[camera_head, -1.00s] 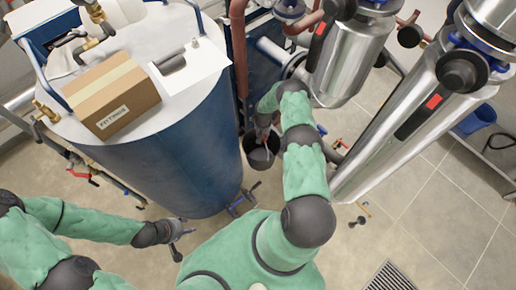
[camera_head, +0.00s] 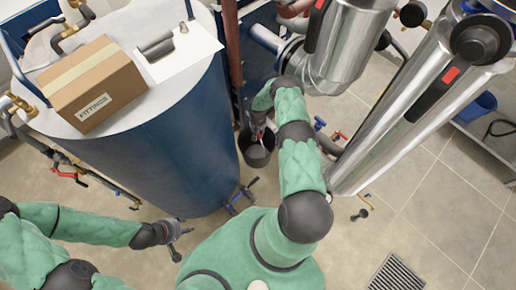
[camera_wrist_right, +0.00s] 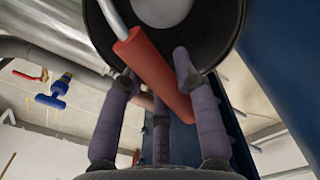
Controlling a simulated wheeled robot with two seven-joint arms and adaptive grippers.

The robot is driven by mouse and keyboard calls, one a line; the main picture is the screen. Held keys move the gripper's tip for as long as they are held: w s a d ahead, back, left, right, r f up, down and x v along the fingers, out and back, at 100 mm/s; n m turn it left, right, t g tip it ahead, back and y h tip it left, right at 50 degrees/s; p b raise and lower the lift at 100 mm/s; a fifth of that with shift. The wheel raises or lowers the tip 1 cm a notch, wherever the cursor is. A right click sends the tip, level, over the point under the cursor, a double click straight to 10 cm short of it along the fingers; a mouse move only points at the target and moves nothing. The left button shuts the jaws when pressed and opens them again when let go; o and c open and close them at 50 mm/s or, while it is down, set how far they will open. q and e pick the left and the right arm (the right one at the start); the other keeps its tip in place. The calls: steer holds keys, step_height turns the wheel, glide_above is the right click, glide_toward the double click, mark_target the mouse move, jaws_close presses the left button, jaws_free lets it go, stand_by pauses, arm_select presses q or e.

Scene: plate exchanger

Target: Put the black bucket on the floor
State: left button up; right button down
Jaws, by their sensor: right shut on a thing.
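The black bucket (camera_head: 257,154) hangs upright in the gap beside the blue tank in the head view. My right gripper (camera_head: 260,124) is above it. The right wrist view shows the bucket's dark rim (camera_wrist_right: 231,45) and the red grip (camera_wrist_right: 150,68) of its handle between the purple-grey fingers. My right gripper (camera_wrist_right: 158,85) is shut on that grip. Whether the bucket's base touches the floor is hidden. My left gripper (camera_head: 181,243) is open and empty, low in front of the tank.
The blue tank (camera_head: 165,140) carries a cardboard box (camera_head: 92,85) on its white top. Steel cylinders (camera_head: 405,130) stand to the right. Pale tiled floor (camera_head: 400,220) is free at the lower right, with a grate (camera_head: 397,273).

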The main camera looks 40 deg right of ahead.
steer(key=b, duration=1.5)
glide_toward(258, 156)
steer(key=shift+f+b, duration=0.9)
steer(key=shift+b, duration=1.15)
steer(key=shift+f, duration=0.6)
steer(key=c, duration=0.9)
jaws_free()
steer(key=shift+o, duration=0.2)
steer(key=shift+r, duration=0.1)
